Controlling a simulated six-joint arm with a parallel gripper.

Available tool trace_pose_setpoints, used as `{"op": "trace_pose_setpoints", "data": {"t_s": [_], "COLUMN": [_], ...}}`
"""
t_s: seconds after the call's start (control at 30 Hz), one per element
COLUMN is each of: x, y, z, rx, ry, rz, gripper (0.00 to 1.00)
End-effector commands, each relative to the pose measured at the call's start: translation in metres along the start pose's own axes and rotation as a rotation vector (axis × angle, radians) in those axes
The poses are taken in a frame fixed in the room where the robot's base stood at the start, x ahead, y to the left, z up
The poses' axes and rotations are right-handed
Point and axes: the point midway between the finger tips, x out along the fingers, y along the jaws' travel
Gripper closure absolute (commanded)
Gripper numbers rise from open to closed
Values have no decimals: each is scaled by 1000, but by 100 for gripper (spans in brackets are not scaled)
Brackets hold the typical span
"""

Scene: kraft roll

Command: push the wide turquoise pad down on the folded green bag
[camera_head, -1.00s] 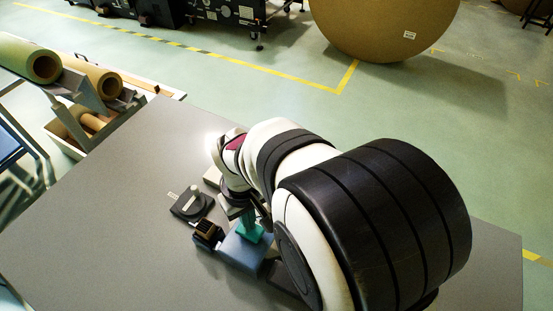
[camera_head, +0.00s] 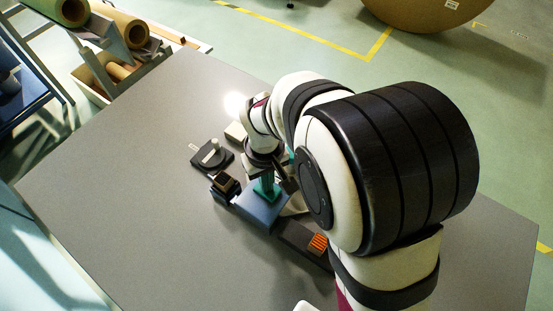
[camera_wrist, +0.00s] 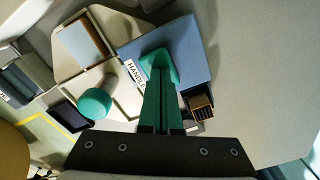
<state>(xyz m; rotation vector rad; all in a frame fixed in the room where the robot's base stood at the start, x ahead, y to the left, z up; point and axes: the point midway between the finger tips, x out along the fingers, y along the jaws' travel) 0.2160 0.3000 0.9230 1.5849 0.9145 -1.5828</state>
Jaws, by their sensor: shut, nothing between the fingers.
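My gripper (camera_wrist: 160,82) has long turquoise fingers, closed together and empty, pointing at a blue block (camera_wrist: 186,50) with a "HANDLE" label. A wide turquoise piece (camera_head: 267,193) shows at the fingertips, over the blue block. I cannot tell whether it is the pad or part of the fingers, or whether it touches the block. A separate round turquoise cap (camera_wrist: 95,103) on a pale stem stands beside the block in the wrist view. I cannot make out a folded green bag in either view; my arm hides part of the worktop.
A small black box with a gold top (camera_head: 226,184) stands close beside the blue block. A dark base with a pale knob (camera_head: 212,156) lies farther left. An orange-ribbed item (camera_head: 318,243) sits front right. The grey tabletop (camera_head: 110,165) is clear at left.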

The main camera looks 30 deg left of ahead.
Motion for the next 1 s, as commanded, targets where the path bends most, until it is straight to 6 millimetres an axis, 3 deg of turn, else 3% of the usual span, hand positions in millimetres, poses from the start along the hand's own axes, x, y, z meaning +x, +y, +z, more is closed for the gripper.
{"op": "trace_pose_setpoints", "data": {"t_s": [0.6, 1.0], "x": [-63, -70], "y": [0, 0], "z": [0, 0], "rx": [-1, 0], "ry": [1, -2], "rz": [0, 0], "gripper": [100, 100]}}
